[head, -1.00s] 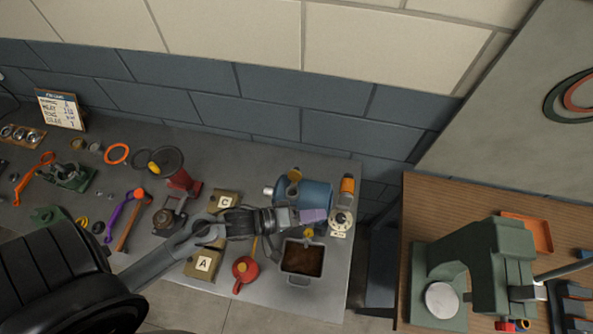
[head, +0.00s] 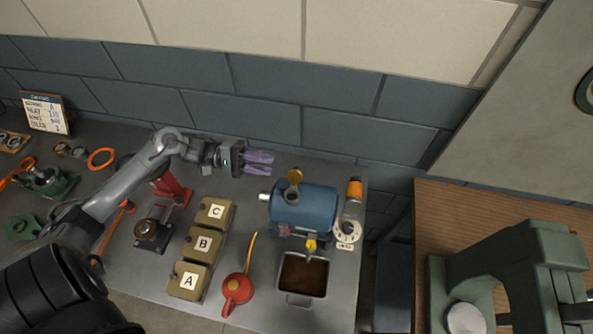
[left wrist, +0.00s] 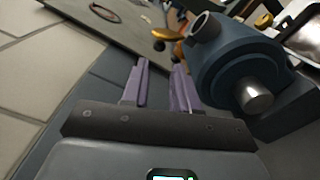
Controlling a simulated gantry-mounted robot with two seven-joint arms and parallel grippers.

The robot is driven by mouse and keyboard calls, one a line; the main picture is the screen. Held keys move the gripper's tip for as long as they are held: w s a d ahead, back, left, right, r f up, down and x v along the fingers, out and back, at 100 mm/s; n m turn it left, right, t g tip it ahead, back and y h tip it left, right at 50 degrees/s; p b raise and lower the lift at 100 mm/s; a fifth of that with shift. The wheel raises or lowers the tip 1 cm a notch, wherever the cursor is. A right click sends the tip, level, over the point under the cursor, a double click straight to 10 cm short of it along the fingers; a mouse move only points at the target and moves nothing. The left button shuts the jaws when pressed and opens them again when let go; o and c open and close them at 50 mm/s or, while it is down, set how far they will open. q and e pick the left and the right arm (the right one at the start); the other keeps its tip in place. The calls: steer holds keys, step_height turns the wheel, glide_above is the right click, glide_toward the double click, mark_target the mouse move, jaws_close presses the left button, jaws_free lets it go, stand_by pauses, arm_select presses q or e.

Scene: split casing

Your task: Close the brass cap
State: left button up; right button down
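In the left wrist view a brass piece (left wrist: 167,35) that looks like the cap shows beyond the fingertips, and the blue casing (left wrist: 235,68) is at the right. My left gripper (head: 271,163) has purple fingers and is behind and to the left of the cap, apart from it. The fingers show a gap with nothing between them; in the left wrist view the gripper (left wrist: 160,67) points towards the cap. My right gripper is out of view.
A drain pan (head: 303,298) with dark contents sits in front of the casing under a yellow tap. A red oil can (head: 237,289), boxes A, B and C (head: 203,243) and an orange-topped bottle (head: 354,192) stand nearby. A wall rises close behind.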

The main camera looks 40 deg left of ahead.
mark_target(297, 170)
arm_select(q)
steer(key=p+x, duration=0.1)
steer(key=x, duration=0.8)
steer(key=shift+w+d, duration=0.15)
jaws_close()
